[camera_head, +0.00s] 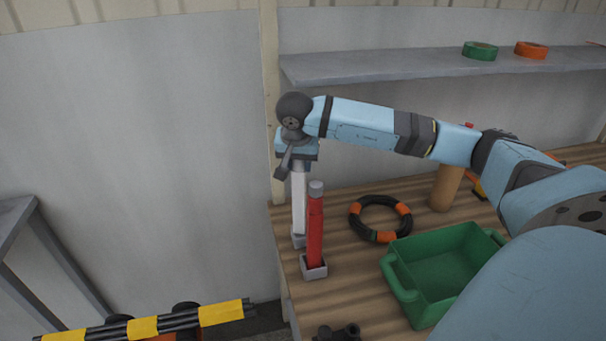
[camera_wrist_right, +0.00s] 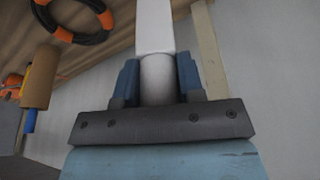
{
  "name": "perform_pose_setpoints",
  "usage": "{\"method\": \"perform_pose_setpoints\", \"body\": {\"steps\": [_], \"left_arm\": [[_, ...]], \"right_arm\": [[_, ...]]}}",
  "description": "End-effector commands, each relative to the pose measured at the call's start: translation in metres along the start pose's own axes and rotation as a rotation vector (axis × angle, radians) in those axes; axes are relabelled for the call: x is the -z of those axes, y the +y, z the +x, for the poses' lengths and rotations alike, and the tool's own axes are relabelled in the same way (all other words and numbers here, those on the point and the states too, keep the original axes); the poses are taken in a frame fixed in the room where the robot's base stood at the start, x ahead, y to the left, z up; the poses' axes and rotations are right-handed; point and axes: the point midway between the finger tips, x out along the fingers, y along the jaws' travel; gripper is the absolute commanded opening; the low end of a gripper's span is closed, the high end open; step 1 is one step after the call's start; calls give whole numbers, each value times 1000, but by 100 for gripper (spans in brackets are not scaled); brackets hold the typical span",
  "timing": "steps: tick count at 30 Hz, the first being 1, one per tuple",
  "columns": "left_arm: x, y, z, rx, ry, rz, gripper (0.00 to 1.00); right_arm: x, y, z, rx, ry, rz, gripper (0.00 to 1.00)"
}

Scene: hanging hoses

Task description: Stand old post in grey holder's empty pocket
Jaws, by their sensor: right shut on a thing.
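My right gripper (camera_head: 298,164) is shut on the round top of a white post (camera_head: 299,200), which I take to be the old post. In the right wrist view the post (camera_wrist_right: 155,28) runs away between the two blue fingers (camera_wrist_right: 158,82). The post looks upright, its foot at the rear pocket (camera_head: 298,240) of the grey holder; I cannot tell whether it is fully seated. A red post (camera_head: 315,235) with a grey cap stands in the front pocket (camera_head: 314,270). The red post partly hides the white one. My left gripper is not in view.
On the wooden bench a black and orange hose ring (camera_head: 380,218), a green crate (camera_head: 440,262) and a brown cylinder (camera_head: 445,187) stand to the right. A dark object (camera_head: 338,333) is at the front. A grey shelf (camera_head: 400,66) with tape rolls hangs above.

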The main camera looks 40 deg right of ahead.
Motion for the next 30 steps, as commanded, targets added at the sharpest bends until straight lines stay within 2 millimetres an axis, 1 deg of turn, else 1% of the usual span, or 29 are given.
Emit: {"method": "perform_pose_setpoints", "body": {"steps": [1, 5, 12, 20, 21, 23, 24, 30], "left_arm": [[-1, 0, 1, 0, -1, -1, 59], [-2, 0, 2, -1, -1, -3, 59], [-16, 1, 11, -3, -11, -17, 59], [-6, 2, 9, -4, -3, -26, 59], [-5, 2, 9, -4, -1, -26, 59], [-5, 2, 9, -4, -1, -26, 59], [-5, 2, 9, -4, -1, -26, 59], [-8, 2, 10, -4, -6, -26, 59]], "right_arm": [[2, 6, 1, 0, 1, 0, 0], [2, 10, 4, 2, -1, -2, 0], [-7, 10, 35, 1, -1, -1, 0], [-7, 9, 34, 2, 0, -1, 0], [-7, 9, 34, 1, 0, -1, 45], [-7, 9, 34, 1, 0, -1, 58], [-7, 9, 34, 1, 0, -1, 61], [-7, 9, 34, 1, 0, -1, 61]]}}
